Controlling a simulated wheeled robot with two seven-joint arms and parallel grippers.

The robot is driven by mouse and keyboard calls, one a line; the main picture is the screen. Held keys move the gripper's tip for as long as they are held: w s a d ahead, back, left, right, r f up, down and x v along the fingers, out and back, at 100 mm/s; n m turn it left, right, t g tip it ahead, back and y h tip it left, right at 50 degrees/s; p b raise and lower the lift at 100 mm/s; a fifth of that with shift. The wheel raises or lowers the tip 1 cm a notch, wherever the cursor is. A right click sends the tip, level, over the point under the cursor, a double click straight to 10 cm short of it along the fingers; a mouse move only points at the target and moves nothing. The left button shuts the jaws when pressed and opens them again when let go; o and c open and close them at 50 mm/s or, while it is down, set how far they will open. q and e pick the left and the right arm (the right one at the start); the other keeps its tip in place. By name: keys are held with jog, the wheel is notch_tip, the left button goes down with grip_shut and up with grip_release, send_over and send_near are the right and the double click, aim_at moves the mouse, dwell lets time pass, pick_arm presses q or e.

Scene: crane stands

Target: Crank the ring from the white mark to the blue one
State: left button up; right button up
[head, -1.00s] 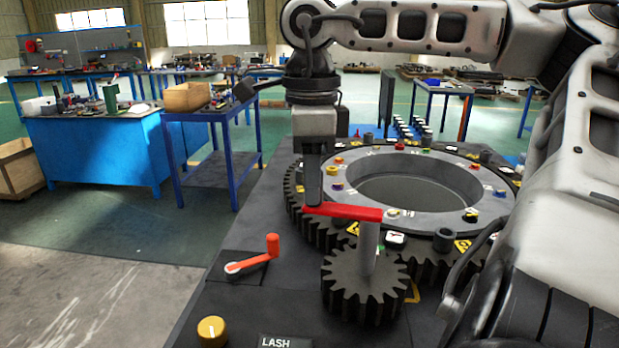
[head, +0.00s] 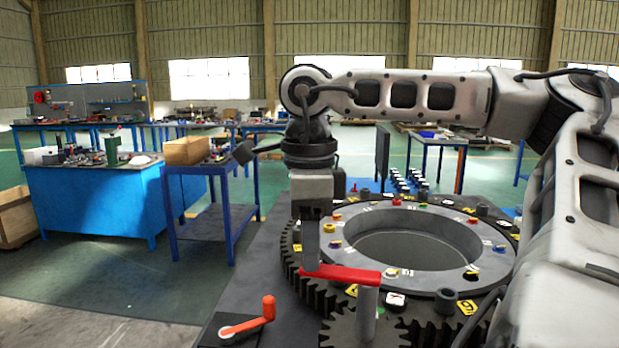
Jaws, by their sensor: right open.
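The large grey ring (head: 352,254) lies flat on the black stand, with small coloured marks around its top. A white mark (head: 391,273) is on its near side; a bluish one (head: 499,248) is at the right. A red crank arm (head: 345,275) sits on a grey post (head: 367,314) above a dark toothed gear (head: 350,330), cut off by the lower edge. My right gripper (head: 312,264) points down at the crank arm's left end. It is open; its fingers overlap in view, and I cannot tell whether they straddle a handle there. My left gripper is out of view.
A smaller orange crank (head: 258,320) sits on the stand at the left. A blue table (head: 205,222) with a cardboard box (head: 188,151) stands beyond, beside a blue workbench (head: 95,200). My right arm covers the right side. Open floor lies left of the stand.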

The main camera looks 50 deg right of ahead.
notch_tip(320, 180, up, 16)
jog(key=p, duration=0.2)
dwell(1.3)
